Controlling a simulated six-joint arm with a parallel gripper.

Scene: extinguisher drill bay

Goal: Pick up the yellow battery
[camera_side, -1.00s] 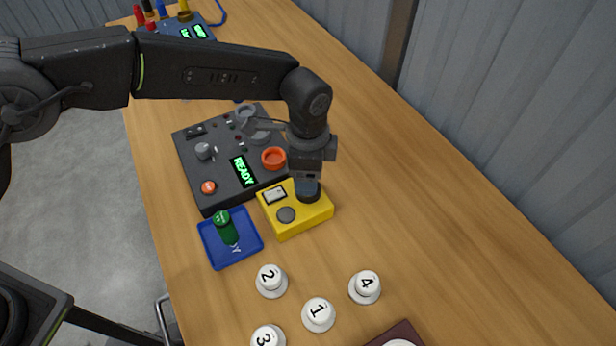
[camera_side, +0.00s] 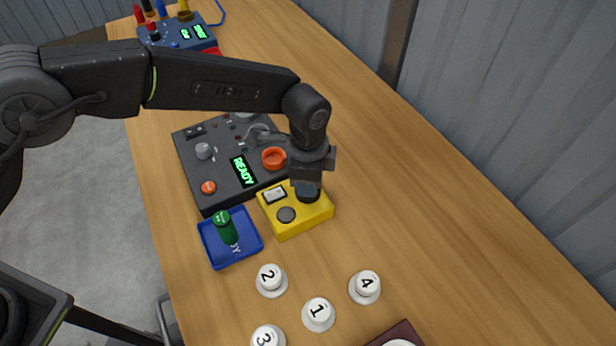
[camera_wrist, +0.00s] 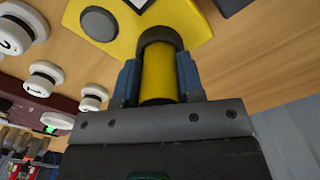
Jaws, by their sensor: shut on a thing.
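The yellow battery (camera_wrist: 157,84) stands between the two blue fingers of my gripper (camera_wrist: 159,72) in the wrist view. The fingers are shut on its sides. Its far end meets a dark round collar on a yellow box (camera_wrist: 196,22); I cannot tell how deep it sits in it. In the side view my gripper (camera_side: 307,188) points down over the right part of the yellow box (camera_side: 308,218), and its body hides the battery there.
A dark panel (camera_side: 195,160) with a READY display stands left of the yellow box. A blue tray (camera_side: 213,253) holds a green battery (camera_side: 227,229). Several white numbered buttons (camera_side: 318,315) stand in front. The wood table (camera_side: 440,235) at right is clear.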

